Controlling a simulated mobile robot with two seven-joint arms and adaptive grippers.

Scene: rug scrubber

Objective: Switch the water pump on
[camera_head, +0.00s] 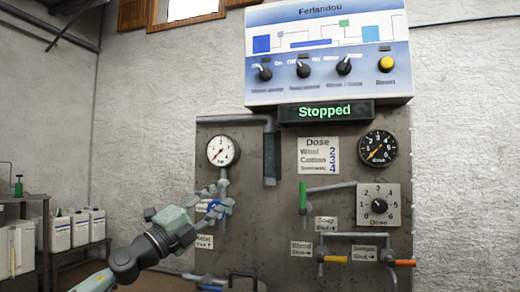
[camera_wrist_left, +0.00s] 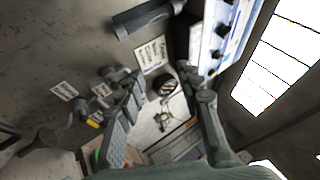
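The white and blue control panel (camera_head: 328,95) at the top carries several black knobs and a yellow button. The leftmost knob (camera_head: 265,73) has a small label that appears to read water pump. Its pointer is tilted towards the upper left. The display (camera_head: 326,112) below reads "Stopped" in green. My left gripper (camera_head: 222,200) is lower and to the left, in front of the metal board, clear of the knobs. In the left wrist view its fingers (camera_wrist_left: 168,120) are spread apart with nothing between them; the panel (camera_wrist_left: 229,32) shows beyond them. My right gripper is in neither view.
A white gauge (camera_head: 223,151) sits just above my gripper. The board also has a black dose gauge (camera_head: 378,149), a dose dial (camera_head: 379,205), pipes and a green-handled valve (camera_head: 302,196). White canisters (camera_head: 80,228) stand on a rack at left.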

